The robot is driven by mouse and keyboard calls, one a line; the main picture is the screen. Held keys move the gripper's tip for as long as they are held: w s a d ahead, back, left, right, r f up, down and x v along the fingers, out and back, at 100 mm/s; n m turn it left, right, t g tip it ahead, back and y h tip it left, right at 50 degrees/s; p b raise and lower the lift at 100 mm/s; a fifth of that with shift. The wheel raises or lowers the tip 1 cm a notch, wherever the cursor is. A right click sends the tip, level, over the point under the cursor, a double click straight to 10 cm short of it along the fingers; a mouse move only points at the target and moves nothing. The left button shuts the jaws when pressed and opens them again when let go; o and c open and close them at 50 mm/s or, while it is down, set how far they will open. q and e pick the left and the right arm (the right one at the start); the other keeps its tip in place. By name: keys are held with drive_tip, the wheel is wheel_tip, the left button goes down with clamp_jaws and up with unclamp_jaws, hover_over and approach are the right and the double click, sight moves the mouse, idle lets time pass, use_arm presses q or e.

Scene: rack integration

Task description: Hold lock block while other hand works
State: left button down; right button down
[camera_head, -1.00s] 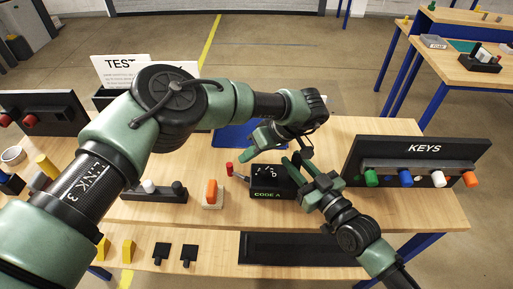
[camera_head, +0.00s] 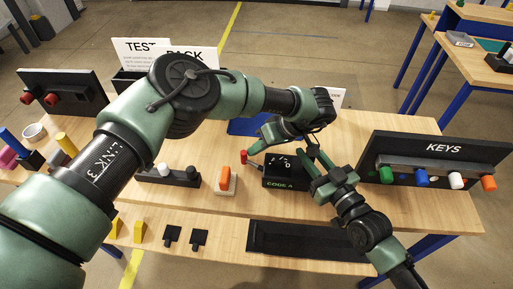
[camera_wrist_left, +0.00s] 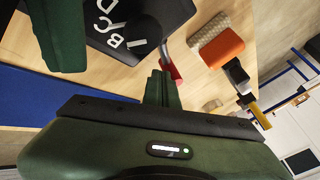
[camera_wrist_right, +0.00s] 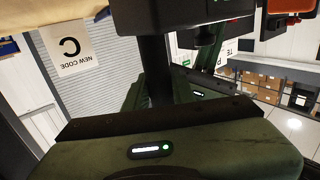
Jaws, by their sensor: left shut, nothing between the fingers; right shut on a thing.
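The black lock block (camera_head: 284,171), marked CODE A in green, stands on the wooden table with white letters and a dark dial on top. A red-tipped lever (camera_head: 244,157) sticks out from its left side. My right gripper (camera_head: 314,163) is shut on the block's right side. My left gripper (camera_head: 262,147) is shut and empty, above and behind the block's left side. In the left wrist view, its closed fingers (camera_wrist_left: 163,85) are close beside the red lever tip (camera_wrist_left: 173,69); I cannot tell whether they touch. The block (camera_wrist_left: 128,22) shows there too.
An orange-handled piece on a pale base (camera_head: 225,181) stands left of the block. A KEYS rack (camera_head: 440,150) with several coloured knobs stands at right. A black holder with white and black pegs (camera_head: 168,174) is at left. A dark tray (camera_head: 310,241) lies in front, lower.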

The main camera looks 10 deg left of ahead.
use_arm(q)
drive_tip(key=shift+s+a, duration=0.3)
drive_tip(key=shift+a, duration=0.2)
idle(0.3)
drive_tip(key=shift+s+a, duration=0.4)
drive_tip(key=shift+a, duration=0.25)
idle(1.0)
idle(0.4)
drive_tip(key=shift+w+d, duration=0.2)
drive_tip(key=shift+d, duration=0.7)
drive_tip(key=shift+d, duration=0.15)
drive_tip(key=w+d+r, duration=0.1)
drive_tip(key=d+r, duration=0.4)
drive_tip(key=r, duration=0.3)
drive_tip(key=shift+w+d, duration=0.3)
drive_tip(key=shift+w, duration=0.1)
